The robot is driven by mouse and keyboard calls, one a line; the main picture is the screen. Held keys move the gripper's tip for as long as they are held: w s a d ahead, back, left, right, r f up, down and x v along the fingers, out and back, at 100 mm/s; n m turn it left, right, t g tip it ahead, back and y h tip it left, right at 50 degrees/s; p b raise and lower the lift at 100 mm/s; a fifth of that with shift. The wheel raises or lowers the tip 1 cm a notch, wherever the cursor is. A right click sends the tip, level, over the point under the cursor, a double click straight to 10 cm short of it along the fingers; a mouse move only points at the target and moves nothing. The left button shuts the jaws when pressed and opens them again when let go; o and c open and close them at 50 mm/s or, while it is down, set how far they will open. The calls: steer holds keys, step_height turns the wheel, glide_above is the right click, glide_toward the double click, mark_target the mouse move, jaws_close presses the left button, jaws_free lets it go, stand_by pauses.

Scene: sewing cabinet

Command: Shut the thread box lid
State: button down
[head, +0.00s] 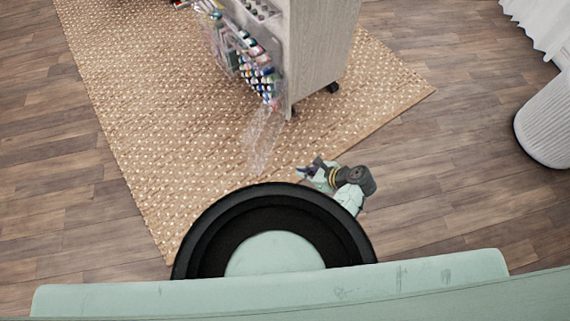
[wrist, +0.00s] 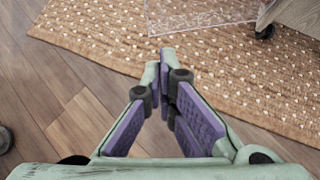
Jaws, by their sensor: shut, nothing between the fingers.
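The thread box (head: 258,72) is a clear case of colourful thread spools on the side of the wooden cabinet. Its transparent lid (head: 264,138) stands open, hanging out from the box's lower end toward me over the rug. The clear lid also shows at the top of the wrist view (wrist: 200,14). My gripper (head: 303,172) is shut and empty, low and to the right of the lid's near end, apart from it. In the wrist view its purple-padded fingertips (wrist: 166,58) meet and point toward the lid.
The pale wood cabinet (head: 318,50) stands on dark casters (head: 332,87) on a woven rug (head: 170,120). A white ribbed round stool or basket (head: 545,130) and a white curtain-like cloth (head: 540,25) are at the right. The wooden floor (head: 440,150) between is clear.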

steer(key=w+a+r+x, duration=0.1)
steer(key=r+x, duration=0.1)
steer(key=x, duration=1)
steer(key=shift+w+a+f, duration=0.2)
steer(key=shift+w+a, duration=0.05)
steer(key=shift+a, duration=0.1)
